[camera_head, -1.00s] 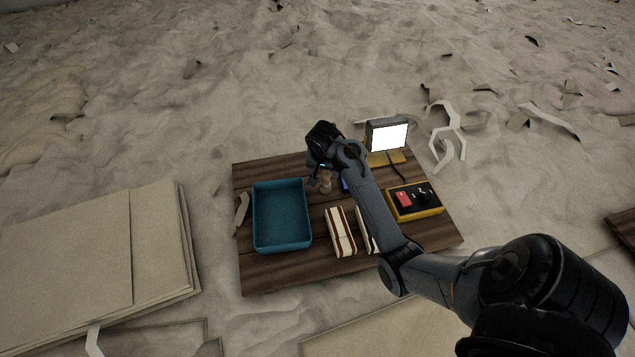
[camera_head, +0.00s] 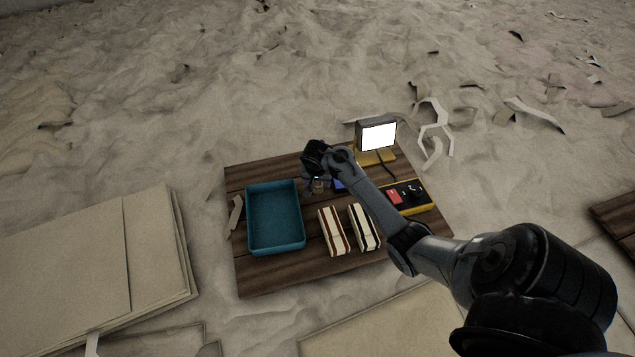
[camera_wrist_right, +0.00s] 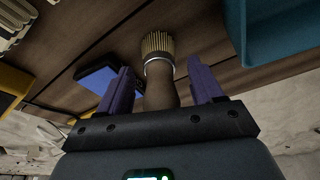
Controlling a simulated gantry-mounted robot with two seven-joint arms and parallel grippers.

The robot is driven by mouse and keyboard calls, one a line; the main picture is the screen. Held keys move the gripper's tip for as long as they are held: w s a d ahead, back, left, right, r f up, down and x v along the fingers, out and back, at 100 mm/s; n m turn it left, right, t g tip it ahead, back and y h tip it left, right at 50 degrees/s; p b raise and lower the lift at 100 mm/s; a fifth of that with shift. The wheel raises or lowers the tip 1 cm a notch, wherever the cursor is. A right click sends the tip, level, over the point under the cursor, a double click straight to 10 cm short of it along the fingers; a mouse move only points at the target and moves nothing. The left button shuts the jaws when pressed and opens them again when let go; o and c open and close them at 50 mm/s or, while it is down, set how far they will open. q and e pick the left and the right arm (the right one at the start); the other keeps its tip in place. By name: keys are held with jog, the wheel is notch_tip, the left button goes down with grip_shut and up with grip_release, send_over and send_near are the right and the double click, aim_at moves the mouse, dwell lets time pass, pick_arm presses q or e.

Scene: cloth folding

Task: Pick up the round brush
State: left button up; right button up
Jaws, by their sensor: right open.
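The round brush (camera_wrist_right: 158,55) shows in the right wrist view with pale bristles, a silvery band and a brown handle. The handle lies between the two purple fingers of my right gripper (camera_wrist_right: 160,78), with gaps visible on both sides. The right gripper is open. In the head view the right gripper (camera_head: 316,180) is low over the back middle of the wooden board, and only a small part of the brush (camera_head: 319,187) shows beneath it. My left gripper is not in view.
A teal tray (camera_head: 249,225) stands left of the brush on the wooden board (camera_head: 290,280). A blue item (camera_head: 339,184) lies close on the right. Two striped blocks (camera_head: 333,232) lie in front. A lit lamp (camera_head: 378,137) and a yellow-black control box (camera_head: 408,197) stand to the right.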

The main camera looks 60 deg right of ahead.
jog(key=c, duration=1.1)
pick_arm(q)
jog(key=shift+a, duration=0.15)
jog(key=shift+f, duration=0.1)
pick_arm(e)
jog(key=shift+r, duration=0.1)
